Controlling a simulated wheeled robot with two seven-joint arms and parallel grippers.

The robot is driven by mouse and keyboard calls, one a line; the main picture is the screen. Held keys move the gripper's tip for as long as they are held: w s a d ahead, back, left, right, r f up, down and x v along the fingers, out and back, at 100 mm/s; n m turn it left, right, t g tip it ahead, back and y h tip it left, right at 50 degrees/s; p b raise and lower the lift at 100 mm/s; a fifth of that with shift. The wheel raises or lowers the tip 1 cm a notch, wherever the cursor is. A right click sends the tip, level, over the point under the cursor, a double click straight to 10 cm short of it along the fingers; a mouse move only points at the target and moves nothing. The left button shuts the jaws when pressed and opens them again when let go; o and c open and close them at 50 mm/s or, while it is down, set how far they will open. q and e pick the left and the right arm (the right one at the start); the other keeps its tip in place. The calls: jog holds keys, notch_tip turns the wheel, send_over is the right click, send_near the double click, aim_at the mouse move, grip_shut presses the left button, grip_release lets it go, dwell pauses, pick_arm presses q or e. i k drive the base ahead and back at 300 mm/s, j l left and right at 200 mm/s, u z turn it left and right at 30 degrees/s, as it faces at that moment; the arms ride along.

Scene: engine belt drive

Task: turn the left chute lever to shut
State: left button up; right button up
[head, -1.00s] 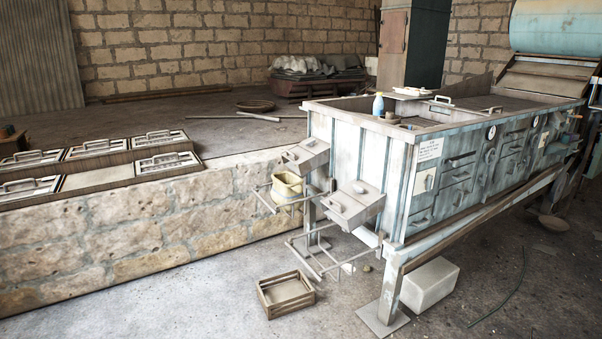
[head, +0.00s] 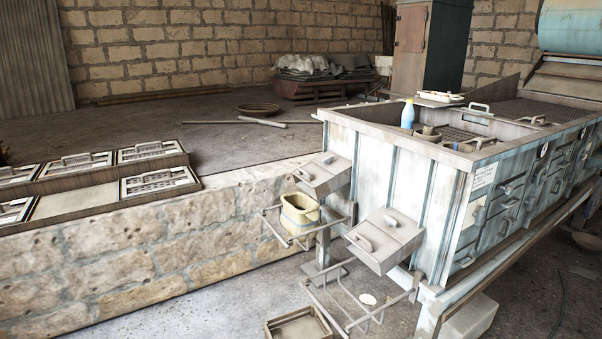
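The blue-grey machine (head: 395,185) stands at the right, with two grey metal chutes on its near end. The left chute (head: 322,176) is the farther one, above a yellowish bucket (head: 300,213) on a wire rack. A small pale lever (head: 303,175) shows at this chute's left side; it is too small to tell its exact setting. The right chute (head: 392,242) is nearer and has a similar pale lever (head: 359,241), above an empty wire rack. Neither of my grippers is in view.
A low stone wall (head: 150,255) runs along the left, with framed, handled panels on top. A shallow wooden crate (head: 300,328) lies on the floor in front. Some bare floor (head: 215,315) is free between wall and crate.

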aim_at(327, 159)
jog(key=i+j+z, duration=0.25)
jog(key=i+j, duration=0.25)
jog(key=i+j+z, duration=0.3)
jog(key=i+j, duration=0.2)
